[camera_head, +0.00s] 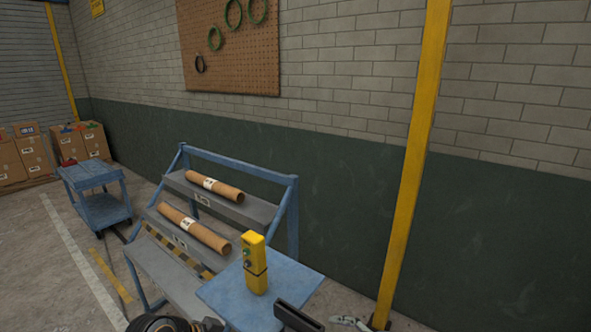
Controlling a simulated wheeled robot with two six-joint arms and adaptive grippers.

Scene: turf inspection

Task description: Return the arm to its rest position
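My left gripper (208,324) shows only as dark parts at the bottom edge, left of the blue table (222,300). My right gripper (298,316) shows at the bottom edge as a dark finger piece in front of the table's right part, with a pale curved link to its right. Both are cut off by the frame, so I cannot tell whether they are open or shut. A yellow handheld box (255,266) with buttons stands upright on the blue table. Neither gripper visibly touches it.
A blue stepped rack (240,212) behind the table carries two brown rolls, upper (214,188) and lower (194,229). A yellow post (411,170) rises at right. A blue cart (92,176) and cardboard boxes (80,145) stand at left. Floor between cart and rack is clear.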

